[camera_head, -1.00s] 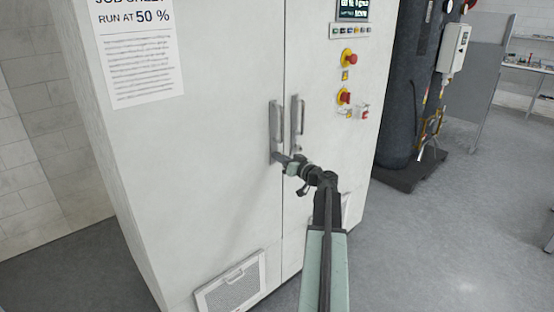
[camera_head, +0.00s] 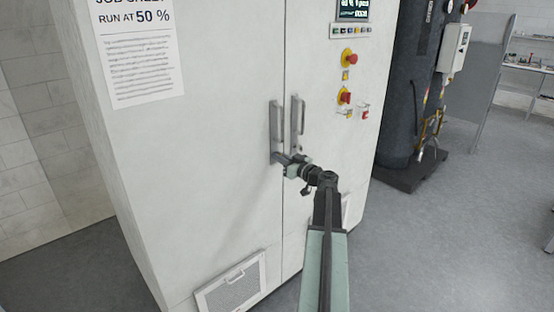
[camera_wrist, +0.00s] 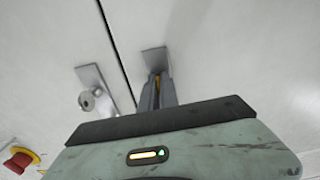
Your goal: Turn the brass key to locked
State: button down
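My gripper (camera_head: 277,158) reaches the lower end of the left door handle plate on the pale cabinet in the head view. In the wrist view my gripper's dark fingers (camera_wrist: 158,92) are close together in front of the metal plate (camera_wrist: 154,59). A thin brass-coloured strip, apparently the brass key (camera_wrist: 157,88), shows between the fingers. The keyhole behind it is hidden, and the key's angle cannot be read. A second plate (camera_wrist: 89,76) with a round lock cylinder (camera_wrist: 87,100) sits across the door seam.
Two upright door handles (camera_head: 276,121) (camera_head: 297,115) stand just above my gripper. A job sheet (camera_head: 139,50) hangs on the left door. A dark tank (camera_head: 404,95) stands to the right, with open floor before it.

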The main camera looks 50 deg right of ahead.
jog(key=c, duration=1.6)
grip_release()
jog(key=shift+r, duration=0.1)
jog(key=s, duration=0.7)
jog(key=shift+s+a, duration=0.25)
jog(key=shift+s, duration=0.15)
